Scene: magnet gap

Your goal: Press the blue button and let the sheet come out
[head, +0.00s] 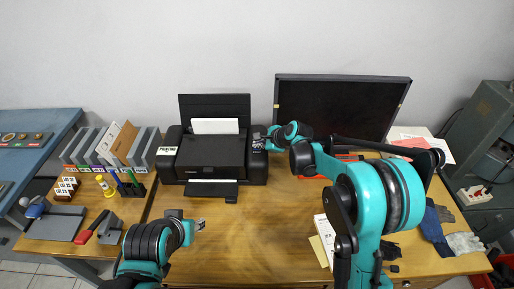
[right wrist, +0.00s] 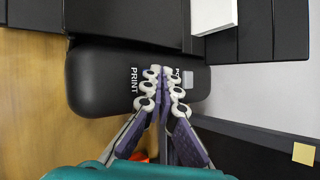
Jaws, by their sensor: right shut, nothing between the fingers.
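The black printer (head: 256,172) stands at the back of the wooden table, with a white sheet (head: 215,126) upright in its rear feed. A thin white strip (head: 212,181) shows at its front, above the dark output tray (head: 212,190). My right gripper (head: 262,143) is at the printer's right-hand panel. In the right wrist view its shut, empty fingertips (right wrist: 165,75) are over the panel (right wrist: 92,85), between the words PRINT and the partly covered PO. No blue button shows; the fingers may hide it. A grey button (right wrist: 187,80) shows beside them. My left gripper (head: 200,225) hangs over the front left of the table.
A dark monitor (head: 340,108) stands close to the right of the printer. Upright folders (head: 125,143) and a small pen stand (head: 132,188) are on the left. Papers (head: 322,240) and gloves (head: 464,243) lie on the right. The table before the printer is clear.

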